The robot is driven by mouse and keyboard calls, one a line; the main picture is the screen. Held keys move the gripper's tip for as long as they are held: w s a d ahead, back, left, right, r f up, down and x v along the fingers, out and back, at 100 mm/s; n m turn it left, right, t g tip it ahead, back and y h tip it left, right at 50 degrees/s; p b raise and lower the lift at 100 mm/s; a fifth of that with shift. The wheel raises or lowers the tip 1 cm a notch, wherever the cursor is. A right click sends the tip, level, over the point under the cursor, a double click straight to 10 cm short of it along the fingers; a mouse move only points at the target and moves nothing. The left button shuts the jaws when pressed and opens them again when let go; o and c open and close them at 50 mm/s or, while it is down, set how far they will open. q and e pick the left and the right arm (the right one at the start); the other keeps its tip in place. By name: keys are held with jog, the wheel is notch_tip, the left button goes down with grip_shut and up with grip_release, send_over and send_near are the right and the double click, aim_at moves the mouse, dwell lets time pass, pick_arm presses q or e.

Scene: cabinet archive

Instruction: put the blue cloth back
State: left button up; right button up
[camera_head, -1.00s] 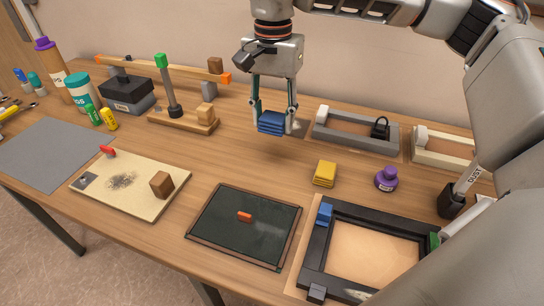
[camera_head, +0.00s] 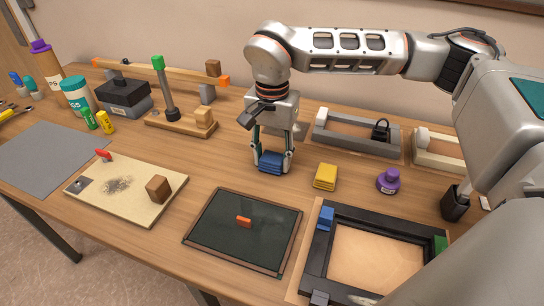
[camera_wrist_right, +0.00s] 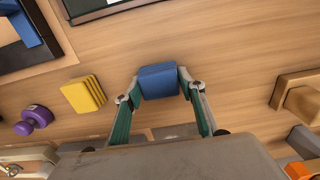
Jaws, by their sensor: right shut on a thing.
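The blue cloth (camera_head: 270,162) is a small folded stack. My right gripper (camera_head: 271,160) is shut on it, with a finger at each side, at or just above the table top; I cannot tell whether the cloth touches the wood. In the right wrist view the blue cloth (camera_wrist_right: 159,81) sits between the two fingertips (camera_wrist_right: 159,83). A similar folded yellow cloth (camera_head: 325,176) lies to the right of it in the head view. My left gripper is not in view.
A dark board (camera_head: 243,230) with an orange piece lies in front. A purple weight (camera_head: 388,181) and a black frame (camera_head: 318,262) are at the right. A grey tray with a padlock (camera_head: 355,139) is behind. Bare wood surrounds the gripper.

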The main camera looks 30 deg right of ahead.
aim_at(272, 157)
jog(key=shift+f, duration=0.1)
jog(key=o, duration=1.1)
notch_tip(272, 157, up, 12)
jog(key=shift+r+p, duration=0.15)
jog(key=shift+p, duration=0.65)
